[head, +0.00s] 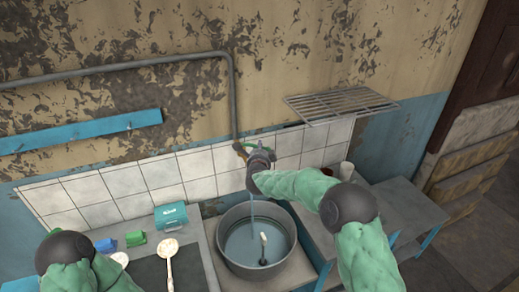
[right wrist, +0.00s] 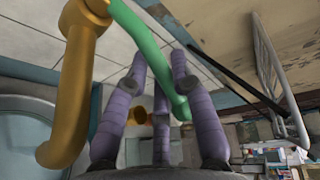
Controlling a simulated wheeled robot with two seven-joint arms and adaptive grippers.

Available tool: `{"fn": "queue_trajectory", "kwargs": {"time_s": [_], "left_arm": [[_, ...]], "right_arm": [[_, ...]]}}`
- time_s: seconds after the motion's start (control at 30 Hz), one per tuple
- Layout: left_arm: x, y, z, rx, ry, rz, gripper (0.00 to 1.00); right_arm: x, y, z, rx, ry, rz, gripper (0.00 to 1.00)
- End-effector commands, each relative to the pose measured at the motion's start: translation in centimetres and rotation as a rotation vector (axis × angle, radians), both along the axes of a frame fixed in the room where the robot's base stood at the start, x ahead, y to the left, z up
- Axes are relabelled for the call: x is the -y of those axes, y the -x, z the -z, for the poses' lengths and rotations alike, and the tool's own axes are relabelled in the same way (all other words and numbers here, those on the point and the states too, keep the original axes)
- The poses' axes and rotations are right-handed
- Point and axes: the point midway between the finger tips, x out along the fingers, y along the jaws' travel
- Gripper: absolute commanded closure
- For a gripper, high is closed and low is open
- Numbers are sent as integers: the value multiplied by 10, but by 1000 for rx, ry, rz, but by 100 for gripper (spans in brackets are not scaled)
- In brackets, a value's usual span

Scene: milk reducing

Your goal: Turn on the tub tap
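The tub (head: 222,232) is a round grey metal basin with bluish water in it. A thin bluish stream (head: 252,208) runs down into it from under my right gripper. My right gripper (head: 260,155) is at the tap above the tub and hides most of it. In the right wrist view the gold tap spout (right wrist: 70,115) is at the left. The green tap handle (right wrist: 150,60) slants across the purple fingers of my right gripper (right wrist: 158,65), which are extended and apart. I cannot tell whether they touch it. My left gripper is out of view.
A light ladle (head: 169,265) and a teal box (head: 171,216) are on the counter left of the tub. Green and blue blocks (head: 134,239) lie further left. A wire rack (head: 340,104) is on the wall above right. A pipe (head: 233,95) runs down the wall.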

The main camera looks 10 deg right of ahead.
Motion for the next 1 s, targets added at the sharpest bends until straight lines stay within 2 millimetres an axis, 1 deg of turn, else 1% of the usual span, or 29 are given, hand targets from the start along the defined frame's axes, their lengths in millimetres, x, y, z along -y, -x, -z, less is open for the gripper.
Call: {"fn": "queue_trajectory", "kwargs": {"time_s": [0.03, 0.07, 0.37, 0.53, 0.67, 1.0], "left_arm": [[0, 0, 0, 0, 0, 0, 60], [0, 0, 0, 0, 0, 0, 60], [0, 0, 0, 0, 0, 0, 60], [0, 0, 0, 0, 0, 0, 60], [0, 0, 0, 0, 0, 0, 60], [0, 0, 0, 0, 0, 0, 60]], "right_arm": [[0, 0, 2, -3, 0, -1, 56], [0, 0, 2, -3, 0, 0, 53], [0, 0, 0, 1, 1, 0, 53], [-2, 8, -3, 1, 0, -1, 53], [-5, 24, -6, 1, 1, -1, 53], [-19, 80, -16, 1, 0, -2, 53]]}}
